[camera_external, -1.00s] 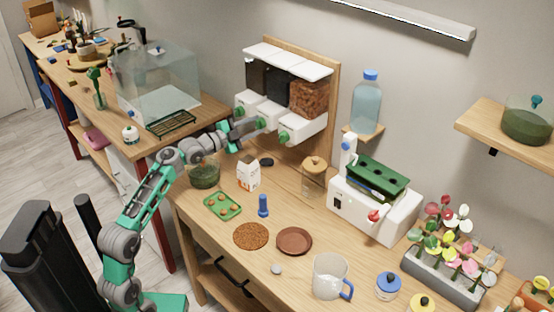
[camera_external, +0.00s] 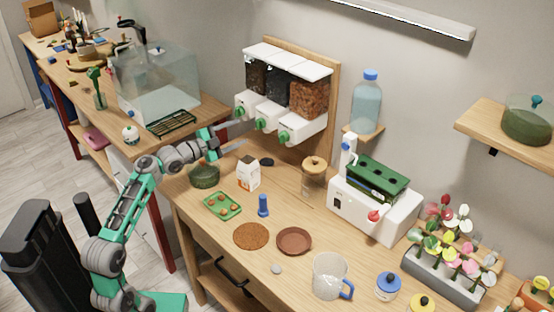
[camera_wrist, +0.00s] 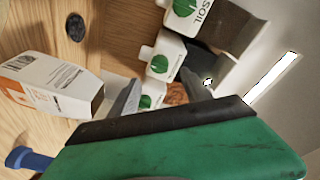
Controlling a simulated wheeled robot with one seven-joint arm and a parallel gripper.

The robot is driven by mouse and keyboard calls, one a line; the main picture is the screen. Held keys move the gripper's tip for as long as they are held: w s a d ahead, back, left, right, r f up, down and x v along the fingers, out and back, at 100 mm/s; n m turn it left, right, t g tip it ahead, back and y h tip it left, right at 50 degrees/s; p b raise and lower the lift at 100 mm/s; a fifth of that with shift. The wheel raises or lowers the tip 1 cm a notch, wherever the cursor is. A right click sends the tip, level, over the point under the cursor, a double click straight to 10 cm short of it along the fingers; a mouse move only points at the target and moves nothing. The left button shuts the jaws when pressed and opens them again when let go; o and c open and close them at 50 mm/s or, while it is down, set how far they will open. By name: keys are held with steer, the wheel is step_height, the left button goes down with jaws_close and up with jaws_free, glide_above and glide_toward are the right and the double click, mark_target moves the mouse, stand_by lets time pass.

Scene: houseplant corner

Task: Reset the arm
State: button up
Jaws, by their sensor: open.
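My gripper (camera_external: 236,134) is open and empty in the external view. It hangs above the back left of the wooden bench (camera_external: 195,205), in front of the left part of the wall dispenser (camera_external: 268,116). The dispenser has three clear hoppers, white spouts and green knobs. In the wrist view my two grey fingers (camera_wrist: 163,92) stand apart with nothing held between them. Beyond them are white spouts with green knobs (camera_wrist: 158,64), one labelled SOIL. My arm reaches out from the lower left, its forearm over the gap between the two benches.
A dark green bowl (camera_external: 205,177) sits below my wrist. Right of it stand a white-orange carton (camera_external: 248,174) and a dark oval item (camera_external: 267,162). A green tray (camera_external: 222,206), blue bottle (camera_external: 263,206) and glass tank (camera_external: 158,82) are nearby. The air above the bench front is free.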

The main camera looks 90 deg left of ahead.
steer(key=shift+d, duration=0.1)
steer(key=w+d+f+n+g+h+p, duration=0.15)
steer(key=w+d+h+p, duration=0.3)
steer(key=d+p, duration=0.6)
steer(key=w+d+f+n+g+h+p, duration=0.1)
steer(key=w+d+g+h+p, duration=0.15)
steer(key=w+d+p, duration=0.6)
steer(key=s+d+f+g+h+p, duration=0.1)
steer(key=s+d+p, duration=0.2)
steer(key=d+p, duration=0.35)
steer(key=s+d+f+g+h+p, duration=0.1)
steer(key=s+d+f+h+p, duration=0.15)
steer(key=d, duration=0.65)
steer(key=s+d+f+n+g+p, duration=0.1)
steer(key=s+d+f+g+p, duration=0.2)
steer(key=s+d+g+p, duration=0.2)
steer(key=s+d+p, duration=0.3)
steer(key=s+d, duration=0.2)
steer(key=s, duration=0.2)
steer(key=shift+d+f, duration=0.2)
steer(key=shift+d, duration=0.05)
steer(key=shift+h, duration=0.25)
